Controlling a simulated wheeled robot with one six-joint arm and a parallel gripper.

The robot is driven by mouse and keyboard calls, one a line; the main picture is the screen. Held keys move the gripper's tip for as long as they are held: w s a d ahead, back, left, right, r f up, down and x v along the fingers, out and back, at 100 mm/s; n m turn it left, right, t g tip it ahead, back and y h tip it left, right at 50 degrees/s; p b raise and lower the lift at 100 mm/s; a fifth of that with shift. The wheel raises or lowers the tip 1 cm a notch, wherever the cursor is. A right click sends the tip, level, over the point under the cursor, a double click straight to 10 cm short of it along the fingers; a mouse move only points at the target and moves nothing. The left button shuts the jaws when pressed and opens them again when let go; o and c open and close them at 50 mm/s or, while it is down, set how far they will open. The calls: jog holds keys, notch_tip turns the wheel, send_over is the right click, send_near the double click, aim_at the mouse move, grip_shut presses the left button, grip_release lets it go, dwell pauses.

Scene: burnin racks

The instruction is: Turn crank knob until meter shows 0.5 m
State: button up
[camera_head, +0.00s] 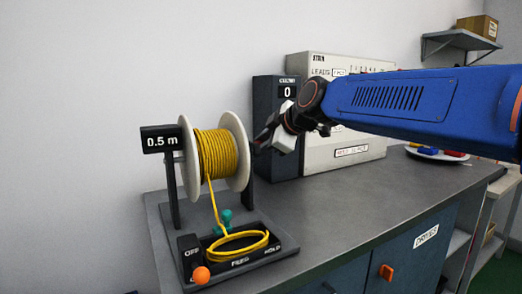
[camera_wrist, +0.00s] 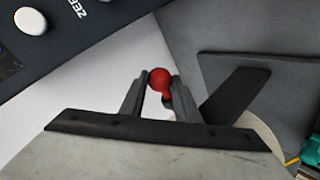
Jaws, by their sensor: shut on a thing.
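The meter (camera_head: 160,141) on the winder reads 0.5 m. The reel (camera_head: 217,154) holds yellow cord between two white discs, and the cord runs down to a coil in the tray. My gripper (camera_head: 261,143) is at the right side of the reel. In the wrist view my gripper (camera_wrist: 160,82) is shut on the red crank knob (camera_wrist: 158,77), whose round end shows between the two fingers. In the head view the knob is hidden at my fingers.
A dark counter box (camera_head: 287,92) showing 0 and a light cabinet (camera_head: 345,110) stand behind my gripper. An orange ball-topped lever (camera_head: 201,275) and a teal part (camera_head: 224,220) are at the winder base.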

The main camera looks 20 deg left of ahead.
jog(key=shift+r, duration=0.65)
jog(key=o, duration=1.1)
jog(key=shift+s, duration=0.1)
